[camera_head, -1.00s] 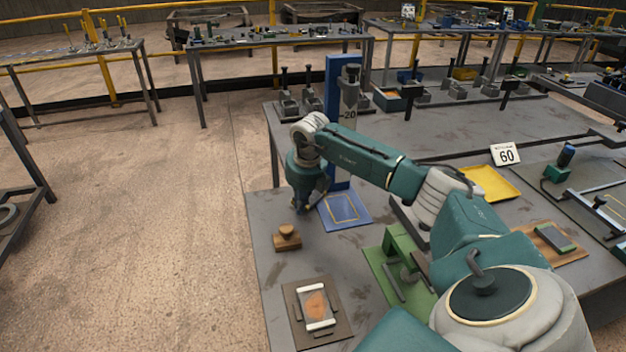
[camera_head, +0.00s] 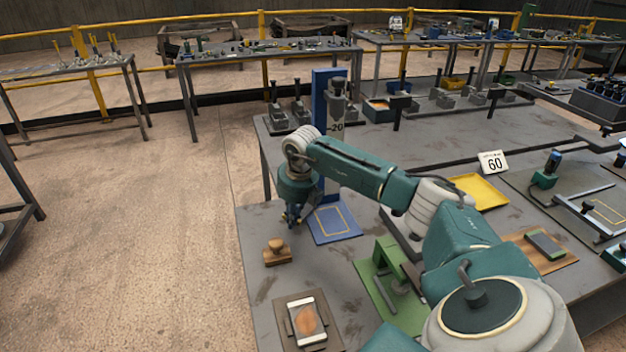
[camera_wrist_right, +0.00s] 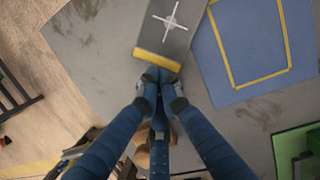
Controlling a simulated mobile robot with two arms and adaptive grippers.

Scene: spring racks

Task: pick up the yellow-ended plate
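The yellow-ended plate shows in the right wrist view as a grey plate (camera_wrist_right: 178,32) with a white cross mark and a yellow end strip (camera_wrist_right: 157,60) towards me. Its far part runs out of the picture. My right gripper (camera_wrist_right: 161,79) has its blue fingers drawn in close together, their tips right at the near edge of the yellow strip. Whether they close on it or only reach it cannot be told. In the head view my right gripper (camera_head: 291,217) points down near the table, left of the blue mat, and the plate is hidden there. My left gripper is not in view.
A blue mat (camera_head: 336,237) with a yellow outline lies right of my gripper, before a blue column (camera_head: 321,85). A wooden stamp (camera_head: 277,252), a framed plate (camera_head: 307,322) and a green fixture (camera_head: 385,282) stand nearer. A yellow tray (camera_head: 483,190) lies right.

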